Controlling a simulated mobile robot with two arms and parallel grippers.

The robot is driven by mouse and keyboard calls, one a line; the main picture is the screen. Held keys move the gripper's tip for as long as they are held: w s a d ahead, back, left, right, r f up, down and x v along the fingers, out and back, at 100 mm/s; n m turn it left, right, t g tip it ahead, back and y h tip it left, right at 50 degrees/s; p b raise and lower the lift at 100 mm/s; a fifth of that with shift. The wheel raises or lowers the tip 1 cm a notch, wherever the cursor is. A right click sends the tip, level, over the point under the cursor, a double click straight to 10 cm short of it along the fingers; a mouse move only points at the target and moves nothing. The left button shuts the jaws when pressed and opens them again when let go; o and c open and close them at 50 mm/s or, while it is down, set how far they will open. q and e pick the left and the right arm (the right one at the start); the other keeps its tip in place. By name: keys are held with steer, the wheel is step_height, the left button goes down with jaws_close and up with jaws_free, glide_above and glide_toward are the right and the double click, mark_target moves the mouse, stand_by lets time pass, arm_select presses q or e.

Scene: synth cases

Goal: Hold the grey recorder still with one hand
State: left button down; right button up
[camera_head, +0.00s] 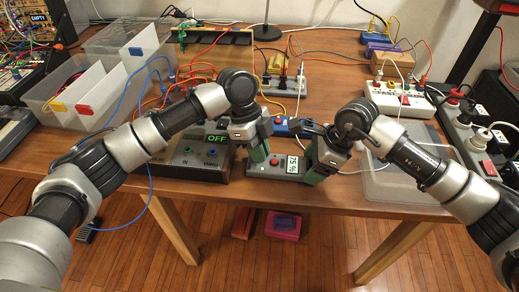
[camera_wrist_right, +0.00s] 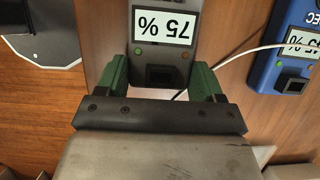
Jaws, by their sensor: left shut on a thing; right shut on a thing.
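The grey recorder (camera_head: 282,171) lies on the table near its front edge, its 75 % display to the right and a red spot near its middle. My right gripper (camera_head: 316,166) is shut on its right end. In the right wrist view, the green fingers (camera_wrist_right: 160,80) sit on both sides of the recorder (camera_wrist_right: 166,50), beside a black button; the display shows upside down. My left gripper (camera_head: 260,150) is shut at the recorder's left end; its fingertips are partly hidden by the gripper itself.
A blue recorder (camera_wrist_right: 285,65) lies close by, beyond a white cable. A grey box with an OFF display (camera_head: 195,160) stands left of the recorder. A clear tray (camera_head: 410,185) is at right. Power strips (camera_head: 400,98) and many cables crowd the back.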

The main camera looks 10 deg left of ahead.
arm_select(q)
steer(key=shift+a+r+h, duration=0.1)
steer(key=shift+a+h, duration=0.1)
steer(key=shift+h, duration=0.5)
steer(key=shift+a+h, duration=0.2)
steer(key=shift+h, duration=0.5)
steer(key=c, duration=1.2)
jaws_free()
steer(key=v, duration=1.2)
steer(key=shift+w, duration=0.1)
steer(key=shift+d, duration=0.1)
